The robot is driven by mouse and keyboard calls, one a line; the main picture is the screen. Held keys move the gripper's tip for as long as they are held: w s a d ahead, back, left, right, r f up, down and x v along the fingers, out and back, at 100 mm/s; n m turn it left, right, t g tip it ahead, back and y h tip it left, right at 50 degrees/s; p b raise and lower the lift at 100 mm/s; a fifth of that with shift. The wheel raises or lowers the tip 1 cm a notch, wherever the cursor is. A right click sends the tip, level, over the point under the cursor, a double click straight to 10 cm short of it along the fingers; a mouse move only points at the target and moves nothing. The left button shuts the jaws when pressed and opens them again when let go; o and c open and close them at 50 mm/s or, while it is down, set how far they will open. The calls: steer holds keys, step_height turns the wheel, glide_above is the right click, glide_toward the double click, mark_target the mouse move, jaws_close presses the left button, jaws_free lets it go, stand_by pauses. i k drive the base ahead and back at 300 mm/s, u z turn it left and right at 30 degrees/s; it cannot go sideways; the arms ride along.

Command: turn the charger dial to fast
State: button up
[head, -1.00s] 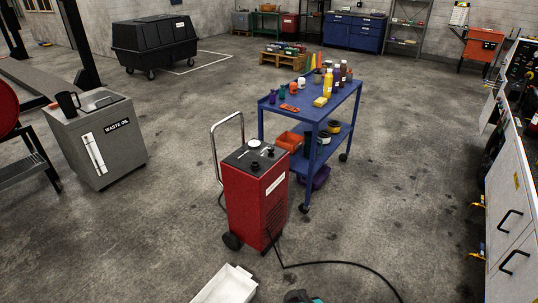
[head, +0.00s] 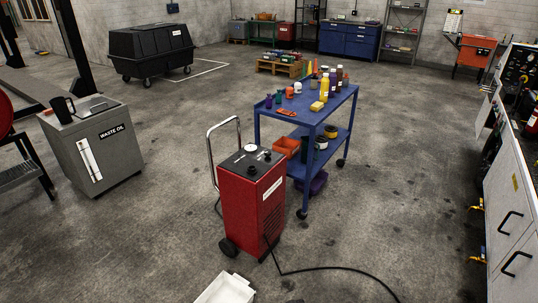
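The red charger (head: 250,205) stands upright on the floor in the middle of the head view, with wheels and a bent metal handle (head: 210,150). Its dark top panel (head: 238,161) carries a round white gauge (head: 251,148) and several small black knobs or fittings, one of them a larger knob (head: 252,170) near the front. Which one is the dial, and where it points, is too small to tell. A white label is on the charger's right side. My gripper is not in view.
A blue cart (head: 308,117) with bottles stands close behind the charger at right. A black cable (head: 335,268) runs over the floor from the charger. A white tray (head: 225,290) lies in front. A grey waste oil cabinet (head: 95,150) stands left. Floor between cabinet and charger is clear.

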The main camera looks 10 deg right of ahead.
mark_target(251, 187)
steer(key=u, duration=1.4)
steer(key=k, duration=0.1)
steer(key=z, duration=2.6)
steer(key=i, duration=3.3)
steer(key=z, duration=0.05)
